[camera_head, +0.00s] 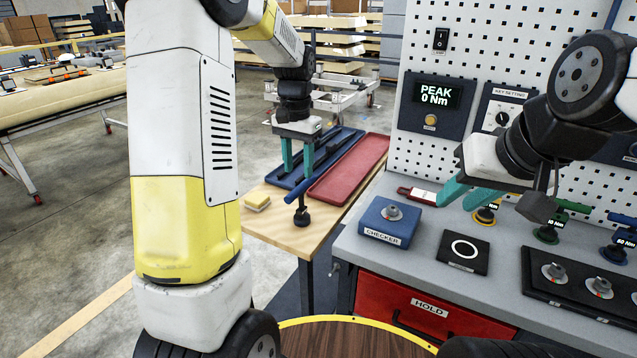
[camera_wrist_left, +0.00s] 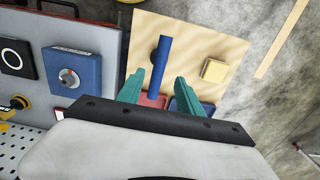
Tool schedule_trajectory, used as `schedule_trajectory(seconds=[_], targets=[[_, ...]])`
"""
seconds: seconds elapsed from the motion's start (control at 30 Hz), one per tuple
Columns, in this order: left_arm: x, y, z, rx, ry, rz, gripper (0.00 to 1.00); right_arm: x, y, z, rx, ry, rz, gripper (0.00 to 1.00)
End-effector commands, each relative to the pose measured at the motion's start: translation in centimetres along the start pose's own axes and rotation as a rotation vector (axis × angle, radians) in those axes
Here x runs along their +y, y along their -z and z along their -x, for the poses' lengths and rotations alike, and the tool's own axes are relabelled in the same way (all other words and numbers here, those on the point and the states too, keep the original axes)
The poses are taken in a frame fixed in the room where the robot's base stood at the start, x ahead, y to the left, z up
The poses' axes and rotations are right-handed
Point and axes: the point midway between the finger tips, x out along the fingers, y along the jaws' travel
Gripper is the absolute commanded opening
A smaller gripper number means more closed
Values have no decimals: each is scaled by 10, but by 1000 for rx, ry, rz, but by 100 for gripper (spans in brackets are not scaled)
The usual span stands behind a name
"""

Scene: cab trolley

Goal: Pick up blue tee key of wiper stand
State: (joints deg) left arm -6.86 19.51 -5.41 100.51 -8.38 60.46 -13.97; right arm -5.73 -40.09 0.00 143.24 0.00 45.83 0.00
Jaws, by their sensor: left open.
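A blue tee key (camera_head: 304,187) with a dark stem and foot stands upright at the near end of a wooden table. Its blue bar also shows in the left wrist view (camera_wrist_left: 162,60). My left gripper (camera_head: 298,168) is open, pointing down just above the bar. In the left wrist view the bar lies ahead of the gap between the teal fingers (camera_wrist_left: 160,90), apart from them as far as I can tell. Another blue tee key (camera_head: 622,237) stands at the bench's right edge. My right gripper (camera_head: 454,206) looks open and empty above the bench.
Blue (camera_head: 331,157) and red (camera_head: 352,166) trays lie behind the key. A yellow sponge-like block (camera_head: 257,201) lies to its left. The grey bench (camera_head: 370,257) holds a blue checker (camera_head: 391,221), a black ringed pad (camera_head: 463,251), and yellow (camera_head: 486,214) and green (camera_head: 548,232) keys.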

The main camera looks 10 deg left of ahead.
Motion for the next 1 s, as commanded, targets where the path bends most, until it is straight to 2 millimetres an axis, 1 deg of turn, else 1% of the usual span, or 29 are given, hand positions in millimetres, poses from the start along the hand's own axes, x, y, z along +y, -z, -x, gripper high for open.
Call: schedule_trajectory(seconds=[0.37,0.5,0.6,0.7,0.9,0.93,1.0], targets=[[1,1,-40,-6,0,-2,43,0,0,0,0,0,0,31],[3,2,-62,-7,0,-2,43,0,0,0,0,0,0,31],[2,2,-74,-5,0,-1,43,0,0,0,0,0,0,31],[3,2,-79,-4,0,-2,43,0,0,0,0,0,0,31],[2,2,-79,-3,0,-2,43,0,0,0,0,0,0,31],[2,2,-79,-3,0,-2,39,0,0,0,0,0,0,31],[2,2,-79,-3,0,-2,25,0,0,0,0,0,0,31]])
